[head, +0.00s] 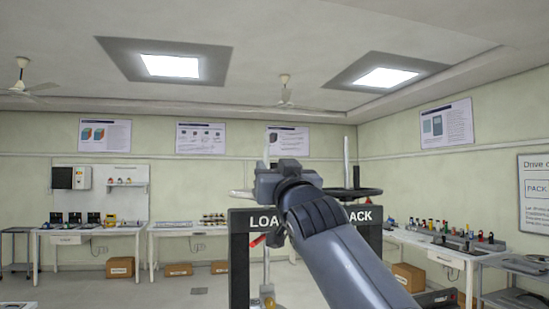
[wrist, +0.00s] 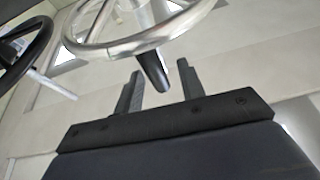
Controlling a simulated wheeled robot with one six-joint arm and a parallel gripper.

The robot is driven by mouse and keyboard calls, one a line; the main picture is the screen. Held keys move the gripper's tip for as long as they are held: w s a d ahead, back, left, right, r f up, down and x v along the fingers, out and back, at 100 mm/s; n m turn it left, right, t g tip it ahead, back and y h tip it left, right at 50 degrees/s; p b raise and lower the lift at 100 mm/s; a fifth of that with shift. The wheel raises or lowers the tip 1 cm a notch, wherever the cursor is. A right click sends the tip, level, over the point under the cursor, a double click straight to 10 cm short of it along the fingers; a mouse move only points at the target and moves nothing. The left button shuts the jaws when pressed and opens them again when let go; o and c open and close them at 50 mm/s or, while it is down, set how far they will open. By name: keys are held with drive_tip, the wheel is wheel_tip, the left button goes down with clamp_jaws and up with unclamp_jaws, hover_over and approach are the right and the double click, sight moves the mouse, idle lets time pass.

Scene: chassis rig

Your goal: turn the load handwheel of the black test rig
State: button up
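The black test rig (head: 238,262) stands ahead in the head view, its top label partly hidden by my arm. In the wrist view a silver handwheel (wrist: 88,46) fills the top, with a dark grip handle (wrist: 153,72) pointing down from its rim. My gripper (wrist: 158,72) is open, and the handle shows between its two fingers; I cannot tell whether either finger touches it. A black handwheel (wrist: 22,52) is at the left of the wrist view and right of my arm in the head view (head: 354,193). My arm hides most of the silver wheel in the head view.
A red lever (head: 258,241) and a yellow tag (head: 267,290) show on the rig's front. Workbenches (head: 95,229) line the back wall, and another bench (head: 455,250) stands at the right. Open floor (head: 190,285) lies left of the rig.

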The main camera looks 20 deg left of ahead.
drive_tip(key=shift+w+a+r, duration=0.1)
drive_tip(key=shift+w+a, duration=0.1)
drive_tip(key=shift+w, duration=0.05)
clamp_jaws()
idle(0.3)
